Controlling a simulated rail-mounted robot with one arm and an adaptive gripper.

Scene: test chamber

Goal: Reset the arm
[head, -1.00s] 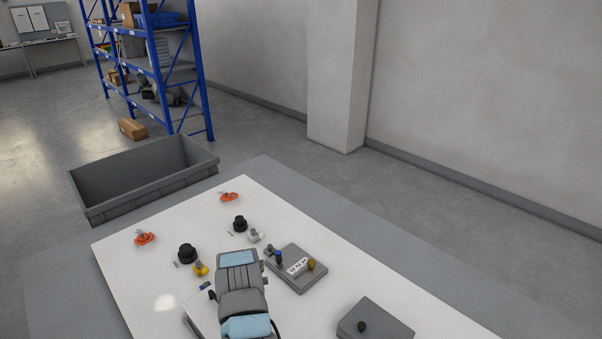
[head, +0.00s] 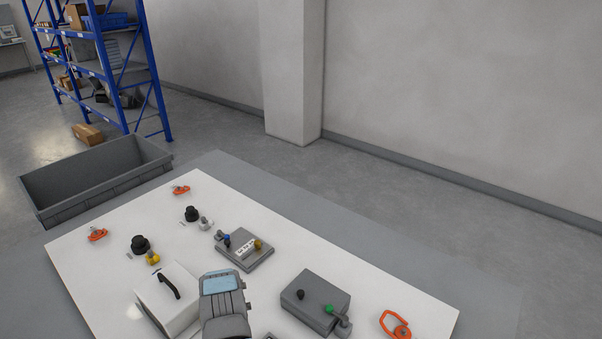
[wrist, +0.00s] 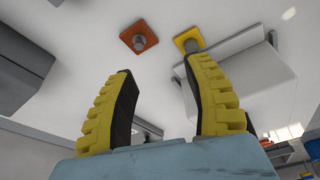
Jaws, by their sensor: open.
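My gripper (wrist: 160,68) is open in the wrist view, with its two yellow-and-black fingers apart and nothing between them. Beyond the fingertips, an orange square base (wrist: 148,32) with a grey peg and a yellow square base (wrist: 180,38) with a grey peg show on a white surface. In the head view my arm reaches over the front of the white panel table (head: 110,290), right of a white box (head: 163,310) with a black handle. The fingers do not show in the head view.
A grey box (head: 316,290) with a black knob and a green-tipped lever lies to the right, near an orange ring (head: 396,325). A grey switch plate (head: 244,262), black knobs (head: 140,245) and orange handles (head: 97,235) sit farther back. A grey bin (head: 100,180) stands behind.

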